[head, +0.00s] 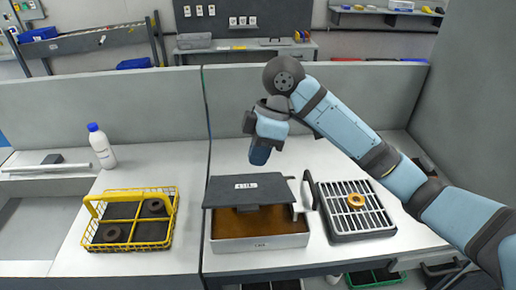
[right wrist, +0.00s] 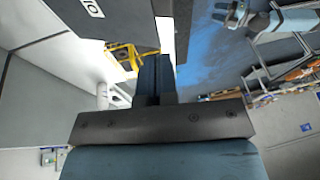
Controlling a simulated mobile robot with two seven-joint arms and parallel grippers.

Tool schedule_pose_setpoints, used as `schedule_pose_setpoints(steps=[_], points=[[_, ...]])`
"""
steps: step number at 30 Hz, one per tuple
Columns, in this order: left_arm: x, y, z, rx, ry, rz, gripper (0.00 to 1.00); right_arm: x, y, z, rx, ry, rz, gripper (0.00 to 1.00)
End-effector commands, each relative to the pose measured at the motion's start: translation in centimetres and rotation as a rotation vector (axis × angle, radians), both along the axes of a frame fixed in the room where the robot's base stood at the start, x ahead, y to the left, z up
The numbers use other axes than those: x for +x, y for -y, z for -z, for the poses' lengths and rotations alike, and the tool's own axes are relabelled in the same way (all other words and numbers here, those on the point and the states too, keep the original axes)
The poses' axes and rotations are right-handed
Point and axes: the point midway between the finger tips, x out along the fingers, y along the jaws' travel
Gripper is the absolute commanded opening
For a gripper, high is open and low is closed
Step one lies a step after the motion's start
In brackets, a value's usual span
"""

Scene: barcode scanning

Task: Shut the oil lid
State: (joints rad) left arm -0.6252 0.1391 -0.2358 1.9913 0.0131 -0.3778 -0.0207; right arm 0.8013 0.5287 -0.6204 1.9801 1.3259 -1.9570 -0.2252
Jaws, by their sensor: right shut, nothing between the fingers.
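The oil lid (head: 246,189) is a dark grey plate with a white label. It stands raised over the back of the oil box (head: 290,241), a pale metal box with brown oil (head: 228,226) showing at its front. A corner of the lid (right wrist: 80,12) shows at the top left of the right wrist view. My right gripper (head: 259,162) is shut and empty, pointing down just behind and above the lid. Its closed fingers (right wrist: 154,75) show in the right wrist view. What looks like my left gripper (right wrist: 238,15) is small at the top right there.
A grey slotted rack (head: 340,222) with an orange ring (head: 356,200) stands right of the box, beside a white-and-black handle (head: 306,192). A yellow basket (head: 130,218) with dark rings and a white bottle (head: 101,147) stand to the left. The counter behind the lid is clear.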

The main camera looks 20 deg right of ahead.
Motion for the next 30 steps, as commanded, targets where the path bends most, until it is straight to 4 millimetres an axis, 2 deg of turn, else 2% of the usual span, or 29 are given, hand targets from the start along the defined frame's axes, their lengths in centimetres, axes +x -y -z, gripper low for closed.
schedule_pose_setpoints(steps=[6,13,19,30], points=[[0.4,0.0,-0.2,0.001,0.005,0.000,0.43,-0.4,-1.6,4.6,0.001,-0.004,-0.001,0.00],[0.7,0.0,-0.8,0.001,0.014,0.000,0.43,-1.6,-2.3,8.1,0.000,-0.002,0.000,0.00],[0.8,0.0,-1.0,0.000,0.018,0.000,0.43,-2.1,-2.5,9.4,0.001,0.000,0.000,0.00],[0.7,-0.1,-1.0,0.000,0.017,-0.001,0.43,-2.2,-2.5,9.6,0.000,0.003,0.001,0.00]])
